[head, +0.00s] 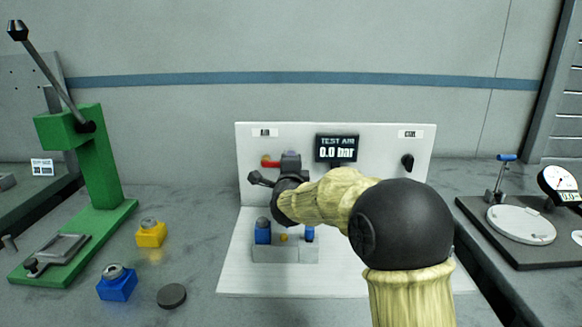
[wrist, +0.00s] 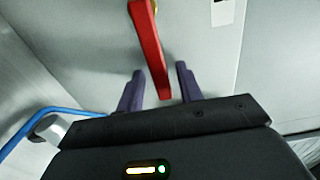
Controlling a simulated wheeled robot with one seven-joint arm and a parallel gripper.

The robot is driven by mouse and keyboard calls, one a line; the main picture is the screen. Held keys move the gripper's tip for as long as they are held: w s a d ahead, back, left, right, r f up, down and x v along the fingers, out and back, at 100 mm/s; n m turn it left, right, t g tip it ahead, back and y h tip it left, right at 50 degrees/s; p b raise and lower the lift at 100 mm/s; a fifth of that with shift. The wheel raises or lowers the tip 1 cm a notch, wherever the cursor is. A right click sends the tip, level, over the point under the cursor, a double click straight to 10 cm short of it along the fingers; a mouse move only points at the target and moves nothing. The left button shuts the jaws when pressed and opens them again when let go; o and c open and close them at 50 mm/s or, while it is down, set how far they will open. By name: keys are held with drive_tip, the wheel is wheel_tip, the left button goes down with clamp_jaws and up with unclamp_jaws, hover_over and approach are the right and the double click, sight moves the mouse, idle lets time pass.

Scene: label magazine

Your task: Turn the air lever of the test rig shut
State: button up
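The red air lever (head: 270,162) is on the white panel of the test rig (head: 376,190), under a small label that seems to read AIR. It lies about level in the head view, its right part hidden behind my gripper (head: 290,160). In the wrist view the red lever (wrist: 150,45) runs from a brass-coloured pivot at the top down between the two purple fingers of my gripper (wrist: 160,70). The fingers are apart, with a visible gap on each side of the lever. The display (head: 337,149) reads TEST AIR 0.0 bar.
A black knob (head: 407,161) is on the panel's right. A grey block (head: 284,252) with blue parts stands on the rig's base below my gripper. A green press (head: 95,165), yellow block (head: 151,235), blue block (head: 117,284) and dark disc (head: 171,296) are left; a dial gauge (head: 560,185) is right.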

drive_tip(key=s, duration=1.7)
drive_tip(key=shift+s+a, duration=0.2)
drive_tip(key=shift+a, duration=0.1)
drive_tip(key=shift+r, duration=0.15)
